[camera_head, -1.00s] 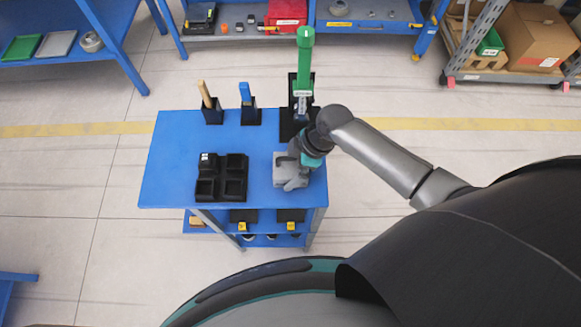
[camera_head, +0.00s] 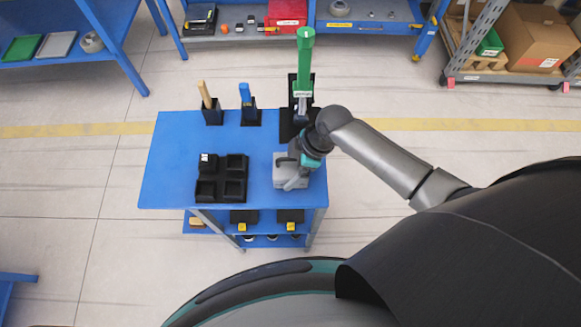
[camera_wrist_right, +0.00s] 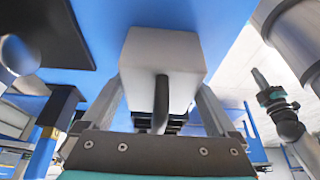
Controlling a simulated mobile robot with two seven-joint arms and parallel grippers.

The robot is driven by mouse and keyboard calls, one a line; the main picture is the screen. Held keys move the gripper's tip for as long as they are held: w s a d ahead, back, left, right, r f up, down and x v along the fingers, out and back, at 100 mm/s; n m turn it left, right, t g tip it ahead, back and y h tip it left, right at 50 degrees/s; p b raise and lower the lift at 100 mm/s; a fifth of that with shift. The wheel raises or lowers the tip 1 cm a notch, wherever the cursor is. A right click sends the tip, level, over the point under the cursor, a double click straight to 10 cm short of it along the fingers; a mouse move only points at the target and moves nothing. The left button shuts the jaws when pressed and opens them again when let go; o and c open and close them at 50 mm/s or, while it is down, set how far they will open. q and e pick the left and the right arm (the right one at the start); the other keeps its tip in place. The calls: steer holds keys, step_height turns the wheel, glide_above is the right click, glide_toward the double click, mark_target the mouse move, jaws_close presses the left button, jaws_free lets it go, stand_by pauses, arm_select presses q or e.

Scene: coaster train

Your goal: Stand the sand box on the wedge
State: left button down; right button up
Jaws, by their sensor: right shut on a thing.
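A pale grey box (camera_head: 281,177) is at the right front of the blue table (camera_head: 168,160). It also shows in the right wrist view (camera_wrist_right: 163,47), with a dark rod (camera_wrist_right: 161,95) in front of its face. My right gripper (camera_head: 293,180) is shut on this box, with a finger on each side of it in the wrist view. I cannot tell whether the box touches the table. No wedge can be made out with certainty.
A black tray (camera_head: 221,185) with several compartments lies left of the box. Behind stand a wooden handle (camera_head: 205,94) and a blue handle (camera_head: 245,95) in black holders, and a green-handled device (camera_head: 305,60). The table's middle is clear.

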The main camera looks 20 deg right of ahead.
jaws_close()
steer(key=shift+w+r, duration=0.1)
steer(key=shift+r, duration=0.1)
steer(key=shift+r, duration=0.5)
step_height(320, 180, up, 19)
steer(key=p, duration=0.3)
steer(key=shift+f, duration=0.1)
